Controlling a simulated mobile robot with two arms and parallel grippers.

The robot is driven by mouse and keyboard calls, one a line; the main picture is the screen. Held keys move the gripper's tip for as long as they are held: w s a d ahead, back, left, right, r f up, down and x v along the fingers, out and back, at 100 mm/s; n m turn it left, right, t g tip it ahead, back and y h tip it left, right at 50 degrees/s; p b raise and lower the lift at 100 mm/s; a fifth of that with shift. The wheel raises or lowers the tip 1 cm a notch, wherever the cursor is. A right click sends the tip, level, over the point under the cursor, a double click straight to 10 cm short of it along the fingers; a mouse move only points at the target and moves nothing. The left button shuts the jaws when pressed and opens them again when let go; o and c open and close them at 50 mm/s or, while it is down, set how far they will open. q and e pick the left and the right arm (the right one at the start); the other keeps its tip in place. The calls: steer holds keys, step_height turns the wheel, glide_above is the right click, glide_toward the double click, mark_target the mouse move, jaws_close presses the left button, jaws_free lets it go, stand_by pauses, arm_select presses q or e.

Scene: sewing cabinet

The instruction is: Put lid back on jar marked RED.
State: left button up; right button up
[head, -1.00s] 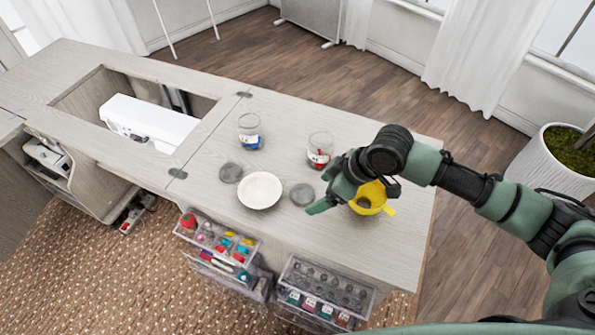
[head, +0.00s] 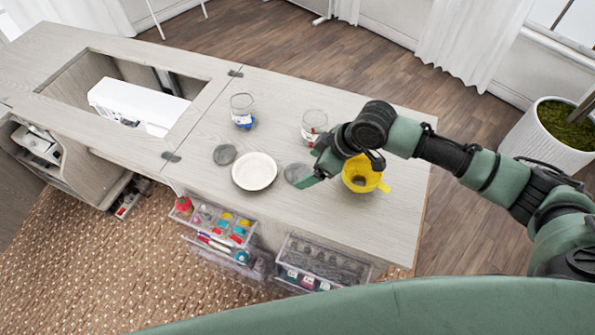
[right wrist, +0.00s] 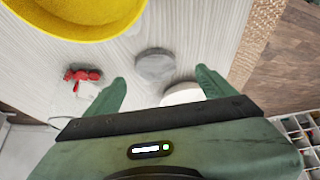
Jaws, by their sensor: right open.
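A glass jar with red contents (head: 314,124) stands right of centre on the table, partly covered by my right arm; its red contents show in the right wrist view (right wrist: 83,75). One round grey lid (head: 297,172) lies right of the white plate; in the right wrist view a grey lid (right wrist: 155,65) lies between and beyond the fingertips. A second grey lid (head: 224,154) lies left of the plate. My right gripper (head: 311,177) is open and empty beside the right-hand lid; its fingers (right wrist: 164,86) show in the wrist view. My left gripper is out of view.
A white plate (head: 254,172) lies between the lids. A jar with blue contents (head: 242,110) stands behind them. A yellow funnel-like cup (head: 361,174) stands close to the right gripper. Clear drawers (head: 320,262) protrude below the table's front edge. The right front tabletop is clear.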

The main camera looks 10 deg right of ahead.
mark_target(299, 172)
steer(key=shift+w+p+x, duration=0.2)
steer(key=shift+x, duration=1.1)
steer(key=shift+w+p+x, duration=0.15)
steer(key=shift+p+x, duration=0.05)
steer(key=shift+x, duration=1.1)
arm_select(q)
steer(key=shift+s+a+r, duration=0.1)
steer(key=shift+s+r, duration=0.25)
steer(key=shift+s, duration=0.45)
arm_select(e)
steer(key=shift+d, duration=0.15)
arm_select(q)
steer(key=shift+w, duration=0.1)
arm_select(e)
steer(key=c, duration=1.4)
